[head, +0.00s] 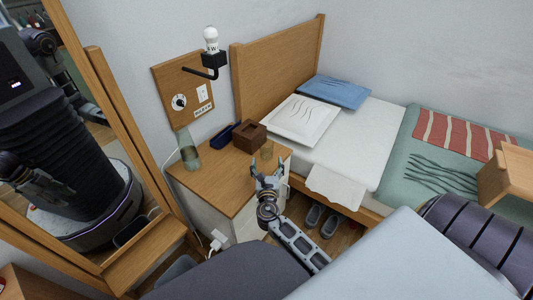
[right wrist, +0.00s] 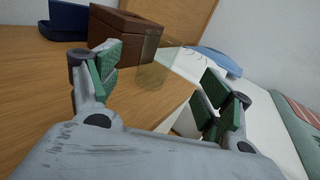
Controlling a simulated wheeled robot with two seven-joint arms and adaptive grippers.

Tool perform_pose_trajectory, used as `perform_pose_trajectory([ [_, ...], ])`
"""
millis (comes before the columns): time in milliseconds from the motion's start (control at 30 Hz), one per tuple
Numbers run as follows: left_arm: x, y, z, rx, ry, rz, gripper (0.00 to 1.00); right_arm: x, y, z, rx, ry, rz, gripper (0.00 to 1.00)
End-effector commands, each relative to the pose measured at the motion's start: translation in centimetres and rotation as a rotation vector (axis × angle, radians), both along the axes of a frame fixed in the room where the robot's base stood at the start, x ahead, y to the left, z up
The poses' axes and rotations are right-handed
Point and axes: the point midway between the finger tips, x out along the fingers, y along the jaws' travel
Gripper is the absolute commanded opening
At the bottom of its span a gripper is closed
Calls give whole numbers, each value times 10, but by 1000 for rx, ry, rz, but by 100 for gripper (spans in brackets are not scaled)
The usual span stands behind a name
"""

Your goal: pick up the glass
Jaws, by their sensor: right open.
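A clear, faintly amber glass (head: 267,150) stands on the wooden bedside cabinet (head: 215,182), near its bed-side edge and beside a brown box. It also shows in the right wrist view (right wrist: 152,68), see-through and hard to outline, beyond and between the open fingers. My right gripper (head: 268,170) is open and empty, just on the near side of the glass with its fingers pointing towards it. The right wrist view shows its green-padded fingers (right wrist: 160,80) spread apart. I cannot tell the exact gap to the glass. My left gripper is not in view.
The brown box (head: 249,136) and a blue tray-like object (head: 224,135) stand behind the glass. A greenish glass vase (head: 188,152) stands at the cabinet's left. The bed (head: 355,135) borders the right side, and a framed mirror (head: 120,130) the left. The cabinet's front top is clear.

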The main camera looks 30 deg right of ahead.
Motion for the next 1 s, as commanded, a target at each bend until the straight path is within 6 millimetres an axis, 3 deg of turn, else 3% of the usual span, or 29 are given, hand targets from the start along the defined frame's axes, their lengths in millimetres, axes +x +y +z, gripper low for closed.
perform_pose_trajectory([
  [500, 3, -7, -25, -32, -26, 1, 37, 42, -25, -1, 1, 0, 1, 79],
  [1000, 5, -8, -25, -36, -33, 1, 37, 46, -28, 0, 0, 0, 1, 79],
])
